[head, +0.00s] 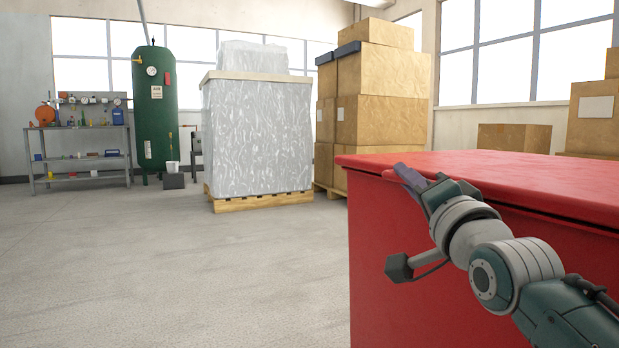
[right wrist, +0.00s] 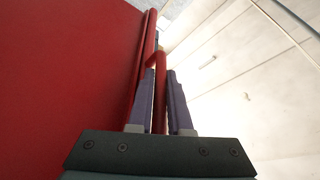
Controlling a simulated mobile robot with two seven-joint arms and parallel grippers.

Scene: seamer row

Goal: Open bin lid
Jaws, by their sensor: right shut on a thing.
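A large red bin (head: 420,260) stands at the right of the head view, with a flat red lid (head: 500,172) on top. A thin dark gap shows under the lid's edge along the front right. The red wall of the bin (right wrist: 65,80) fills the left of that view. My left gripper is not in view.
Stacked cardboard boxes (head: 385,100) and a wrapped pallet (head: 258,135) stand behind the bin. A green tank (head: 154,110) and a shelf with tools (head: 85,140) are at the back left. The concrete floor (head: 180,270) left of the bin is clear.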

